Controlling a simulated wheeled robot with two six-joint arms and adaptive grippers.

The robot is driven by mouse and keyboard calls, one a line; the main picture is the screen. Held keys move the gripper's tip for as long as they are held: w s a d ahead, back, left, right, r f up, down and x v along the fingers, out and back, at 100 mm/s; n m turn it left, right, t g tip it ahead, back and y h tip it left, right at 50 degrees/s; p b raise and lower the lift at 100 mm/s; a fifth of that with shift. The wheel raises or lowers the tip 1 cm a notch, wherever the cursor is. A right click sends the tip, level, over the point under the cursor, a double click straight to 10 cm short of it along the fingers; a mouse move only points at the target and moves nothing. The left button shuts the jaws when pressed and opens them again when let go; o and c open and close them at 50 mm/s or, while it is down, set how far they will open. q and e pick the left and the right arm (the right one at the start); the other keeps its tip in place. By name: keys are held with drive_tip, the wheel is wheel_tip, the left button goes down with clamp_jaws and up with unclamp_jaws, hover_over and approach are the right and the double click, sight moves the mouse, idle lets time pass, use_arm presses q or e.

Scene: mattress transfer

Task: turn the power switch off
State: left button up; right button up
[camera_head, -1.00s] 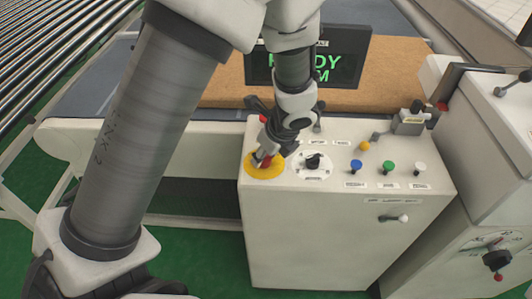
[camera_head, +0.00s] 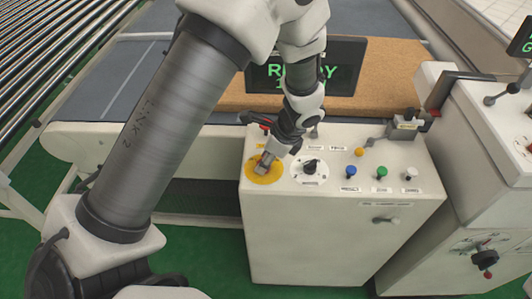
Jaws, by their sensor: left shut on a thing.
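The power switch (camera_head: 258,147) stands on a round yellow plate (camera_head: 273,177) at the left end of the white control box's top. The handle's exact angle cannot be made out. My right gripper is not in view.
A black knob (camera_head: 310,167) on a white dial sits just right of the plate. Blue (camera_head: 350,171), green (camera_head: 382,172) and white (camera_head: 411,173) buttons follow. A screen (camera_head: 340,66) stands behind, before a brown mattress (camera_head: 395,70). A metal-block lever (camera_head: 405,125) is at the back right.

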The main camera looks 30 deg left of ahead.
use_arm(q)
drive_tip(key=n+g+p, duration=0.1)
drive_tip(key=n, duration=0.1)
drive_tip(key=n+g+h+p, duration=0.1)
drive_tip(key=n+p, duration=0.1)
drive_tip(key=n, duration=0.1)
drive_tip(key=shift+a+n, duration=0.1)
drive_tip(key=shift+n, duration=0.2)
drive_tip(key=n+h+p, duration=0.1)
drive_tip(key=n, duration=0.2)
drive_tip(key=shift+a+g, duration=0.1)
drive_tip(key=shift+g, duration=0.3)
drive_tip(key=shift+f+n+h+p, duration=0.1)
drive_tip(key=shift+n+h+p, duration=0.5)
drive_tip(key=shift+n, duration=1.1)
drive_tip(key=o, duration=1.2)
drive_tip(key=shift+c, duration=0.2)
drive_tip(key=a+v, duration=0.1)
drive_tip(key=v, duration=1.1)
drive_tip(key=shift+w+d, duration=0.2)
drive_tip(key=shift+d, duration=0.15)
